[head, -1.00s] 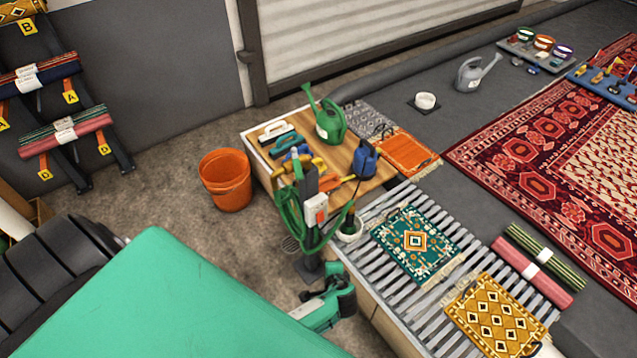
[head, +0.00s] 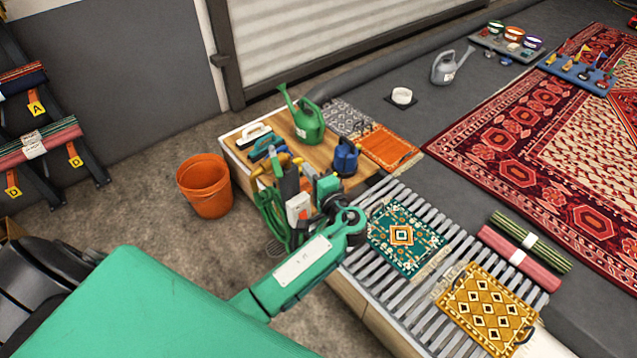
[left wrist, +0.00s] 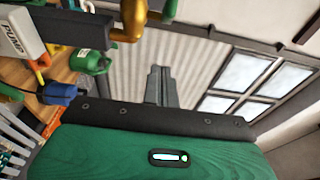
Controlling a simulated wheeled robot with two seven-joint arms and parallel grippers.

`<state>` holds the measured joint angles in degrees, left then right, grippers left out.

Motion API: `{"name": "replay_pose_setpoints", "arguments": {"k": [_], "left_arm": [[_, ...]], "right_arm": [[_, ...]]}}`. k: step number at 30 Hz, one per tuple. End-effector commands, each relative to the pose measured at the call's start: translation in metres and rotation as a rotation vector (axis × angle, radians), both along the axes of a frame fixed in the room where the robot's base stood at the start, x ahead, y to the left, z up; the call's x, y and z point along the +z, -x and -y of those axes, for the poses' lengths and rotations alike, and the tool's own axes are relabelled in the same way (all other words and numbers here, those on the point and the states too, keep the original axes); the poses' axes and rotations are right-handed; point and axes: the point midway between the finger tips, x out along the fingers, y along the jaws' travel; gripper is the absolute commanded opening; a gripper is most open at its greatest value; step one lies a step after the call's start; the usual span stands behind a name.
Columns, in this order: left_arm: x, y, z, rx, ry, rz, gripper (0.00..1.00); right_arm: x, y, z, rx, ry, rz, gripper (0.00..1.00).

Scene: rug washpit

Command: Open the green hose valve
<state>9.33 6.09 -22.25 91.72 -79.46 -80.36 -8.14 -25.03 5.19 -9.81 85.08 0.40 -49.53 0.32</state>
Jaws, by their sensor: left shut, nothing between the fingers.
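The hose post (head: 290,186) stands at the near left corner of the wooden bench, with a coiled green hose (head: 270,212) hanging on it and brass pipework (head: 286,160) at its top. I cannot clearly make out the green valve handle among these parts. My left gripper (head: 309,174) is just right of the post's top, partly hidden by my own wrist. In the left wrist view its dark fingers (left wrist: 160,86) are together and empty. The brass pipe (left wrist: 130,20) and a white PUMP box (left wrist: 20,32) show up and left of them, apart from the fingertips.
A green watering can (head: 307,122), a blue can (head: 346,156) and brushes crowd the bench (head: 322,152). An orange bucket (head: 206,188) stands on the floor to the left. A slatted rack (head: 385,286) with small rugs lies to the right.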

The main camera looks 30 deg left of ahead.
Motion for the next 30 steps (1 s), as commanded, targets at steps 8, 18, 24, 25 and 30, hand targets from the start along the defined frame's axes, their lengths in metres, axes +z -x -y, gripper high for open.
{"name": "replay_pose_setpoints", "arguments": {"k": [8, 18, 24, 25, 30], "left_arm": [[0.001, 0.008, -0.035, 0.000, -0.001, -0.002, 0.00], [0.000, 0.018, -0.044, -0.001, 0.000, -0.001, 0.00], [-0.001, 0.018, -0.044, -0.001, 0.000, -0.001, 0.00], [-0.001, 0.018, -0.044, -0.001, 0.000, -0.001, 0.00], [-0.001, 0.015, -0.045, -0.017, -0.001, -0.001, 0.00]], "right_arm": [[-0.022, 0.016, 0.006, 0.004, 0.007, -0.006, 0.41], [-0.033, 0.023, 0.009, 0.006, 0.009, -0.005, 0.41], [-0.033, 0.022, 0.009, 0.006, 0.009, -0.005, 0.41], [-0.033, 0.022, 0.009, 0.006, 0.009, -0.005, 0.41], [-0.033, 0.021, 0.009, 0.007, 0.009, -0.005, 0.41]]}}
